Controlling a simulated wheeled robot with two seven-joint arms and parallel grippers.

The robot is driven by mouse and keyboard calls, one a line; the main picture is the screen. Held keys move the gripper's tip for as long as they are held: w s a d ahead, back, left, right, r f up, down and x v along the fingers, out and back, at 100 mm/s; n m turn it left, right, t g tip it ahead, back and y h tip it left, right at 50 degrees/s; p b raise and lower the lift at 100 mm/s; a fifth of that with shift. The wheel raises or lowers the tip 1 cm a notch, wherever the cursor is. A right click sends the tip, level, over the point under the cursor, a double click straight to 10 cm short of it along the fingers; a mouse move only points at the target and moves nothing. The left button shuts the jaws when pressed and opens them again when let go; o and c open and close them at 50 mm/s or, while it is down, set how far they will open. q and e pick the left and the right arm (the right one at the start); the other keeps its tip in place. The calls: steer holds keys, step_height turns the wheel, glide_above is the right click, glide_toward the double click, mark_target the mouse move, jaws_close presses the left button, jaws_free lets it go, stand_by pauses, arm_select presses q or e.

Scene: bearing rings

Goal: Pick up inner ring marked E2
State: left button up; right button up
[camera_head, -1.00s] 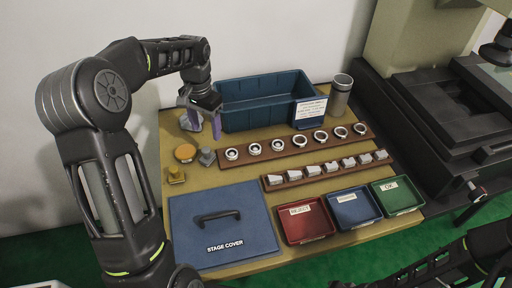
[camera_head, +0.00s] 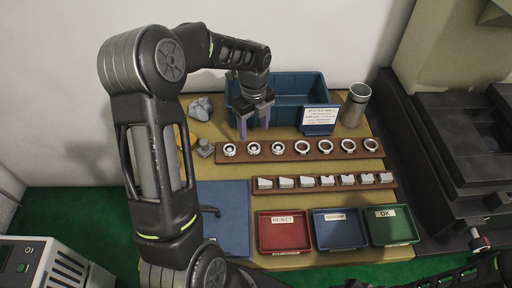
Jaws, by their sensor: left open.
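A brown rack (camera_head: 290,156) holds a row of several metal rings. The left ones, such as this ring (camera_head: 229,149), this ring (camera_head: 254,148) and this ring (camera_head: 278,147), look thicker with small dark holes. The right ones, such as this ring (camera_head: 325,146), look wider and thinner. No E2 mark is readable, so I cannot tell which ring bears it. My left gripper (camera_head: 254,124) is open and empty, fingers pointing down, just behind and above the left part of the rack. My right gripper is out of view; only part of that arm shows at the bottom right.
A blue bin (camera_head: 300,88) stands behind the gripper, with a sign (camera_head: 319,117) and a metal cylinder (camera_head: 355,104) to its right. A front rack (camera_head: 335,185) holds several metal blocks. Red (camera_head: 285,235), blue (camera_head: 338,231) and green (camera_head: 391,227) trays lie nearer. My left arm hides part of the blue stage cover (camera_head: 228,205).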

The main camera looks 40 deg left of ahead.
mark_target(254, 148)
arm_select(q)
steer(key=shift+f, duration=1.3)
steer(key=shift+f+p, duration=0.55)
steer(key=shift+f, duration=2.1)
steer(key=shift+c, duration=0.5)
jaws_close()
